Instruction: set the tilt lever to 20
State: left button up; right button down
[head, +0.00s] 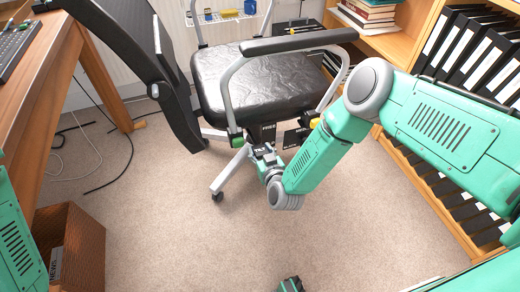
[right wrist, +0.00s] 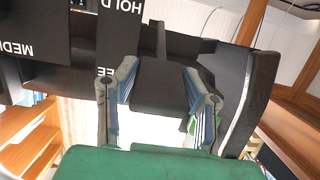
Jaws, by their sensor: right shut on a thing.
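The black office chair (head: 262,78) stands in the middle of the head view. Under its seat front are dark label plates (head: 268,132). The tilt lever (head: 261,151), a dark paddle with white lettering, sticks out below them. My right gripper (head: 266,163) is at this lever, coming from the front right. In the right wrist view its two fingers (right wrist: 160,105) are on either side of the dark lever end (right wrist: 160,82), shut on it. Upside-down plates there read "HOLD" (right wrist: 121,12) and part of "MEDI". The lever's setting cannot be read.
A wooden desk (head: 42,85) is at left, with a wicker box (head: 75,245) below it. A bookcase with black binders (head: 470,45) lines the right. Cables (head: 125,160) lie on the carpet at left. Carpet in front of the chair (head: 180,235) is clear.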

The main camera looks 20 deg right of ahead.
jog(key=shift+w+a+r, duration=0.15)
jog(key=shift+w+r, duration=0.15)
jog(key=shift+r, duration=0.4)
pick_arm(q)
jog(key=shift+d+r, duration=0.1)
jog(key=shift+r, duration=0.25)
pick_arm(e)
jog(key=shift+w, duration=0.1)
jog(key=c, duration=1)
grip_release()
jog(key=shift+r, duration=0.1)
jog(key=shift+o, duration=0.2)
jog(key=shift+f, duration=0.2)
pick_arm(q)
jog(key=shift+s, duration=0.1)
pick_arm(e)
jog(key=shift+s, duration=0.25)
jog(key=shift+s, duration=0.35)
jog(key=v, duration=1.1)
